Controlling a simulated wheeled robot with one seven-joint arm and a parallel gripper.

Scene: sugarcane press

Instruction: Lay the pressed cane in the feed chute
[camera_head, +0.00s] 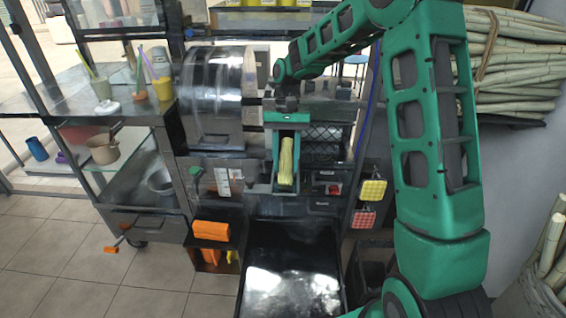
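The pressed cane (287,162) is a short yellow-green piece at the middle of the press front, its length running up and down in the picture. My gripper (287,158) reaches down over it from above, with a green finger on each side of the cane. Whether the fingers press on it or stand slightly apart is too small to tell. Grey metal of what looks like the feed chute (286,191) shows just below the cane's near end. My gripper and the cane hide most of the chute.
A ridged dark roller (323,143) is right of my gripper and a shiny drum (215,85) is left. A black tray (291,270) lies below. Yellow and red pads (370,203) hang at right. Cane stalks (515,60) are stacked at upper right. A side counter with cups (120,95) stands left.

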